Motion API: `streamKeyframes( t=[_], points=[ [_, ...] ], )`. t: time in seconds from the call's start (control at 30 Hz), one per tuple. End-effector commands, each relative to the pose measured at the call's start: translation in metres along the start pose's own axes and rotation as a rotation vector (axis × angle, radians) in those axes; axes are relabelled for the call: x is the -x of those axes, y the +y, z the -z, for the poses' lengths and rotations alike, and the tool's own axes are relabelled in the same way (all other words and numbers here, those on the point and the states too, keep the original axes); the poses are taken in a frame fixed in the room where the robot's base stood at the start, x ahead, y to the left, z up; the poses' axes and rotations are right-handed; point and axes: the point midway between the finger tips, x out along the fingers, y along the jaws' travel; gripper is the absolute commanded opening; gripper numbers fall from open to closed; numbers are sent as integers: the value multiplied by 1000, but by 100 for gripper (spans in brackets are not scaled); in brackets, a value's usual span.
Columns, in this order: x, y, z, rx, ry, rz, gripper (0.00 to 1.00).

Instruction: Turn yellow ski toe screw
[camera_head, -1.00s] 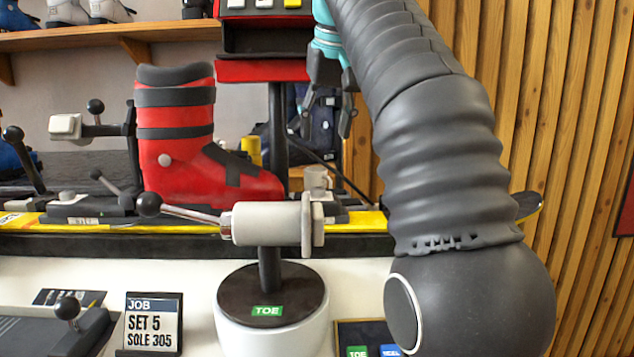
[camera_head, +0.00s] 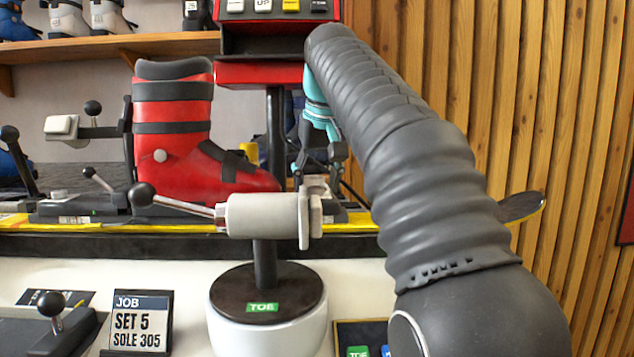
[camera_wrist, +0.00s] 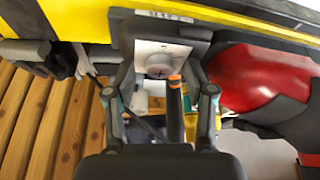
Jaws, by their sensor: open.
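The yellow ski (camera_head: 75,227) lies along the bench with a red boot (camera_head: 178,170) standing on it. In the wrist view, the ski (camera_wrist: 80,18) crosses the top. A round, slotted toe screw (camera_wrist: 158,69) sits in a pale plate on the toe piece (camera_wrist: 165,42). My gripper (camera_wrist: 158,76) is open, its fingers on either side of the screw; contact cannot be told. A dark rod with an orange tip (camera_wrist: 175,85) shows between the fingers, below the screw. In the head view my gripper (camera_head: 319,165) hangs just right of the boot toe, above the toe area; the screw is not visible there.
A grey cylinder with a black-knobbed lever (camera_head: 262,216) stands in front of the toe area on a round base labelled TOE (camera_head: 262,290). A red button box (camera_head: 262,72) is just above-left of my gripper. A slatted wood wall is at right.

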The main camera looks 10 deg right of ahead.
Motion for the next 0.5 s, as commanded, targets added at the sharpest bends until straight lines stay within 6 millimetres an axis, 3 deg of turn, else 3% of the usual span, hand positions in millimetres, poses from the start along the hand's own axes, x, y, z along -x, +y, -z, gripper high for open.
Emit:
streamKeyframes(
  t=[0.1, 0.3, 0.33, 0.5],
  points=[
    [0, 0, 0, 0, 0, 0, 54],
    [0, 0, 0, 0, 0, 0, 4],
    [0, 0, 0, 0, 0, 0, 0],
    [0, 0, 0, 2, -1, 1, 0]
  ],
)
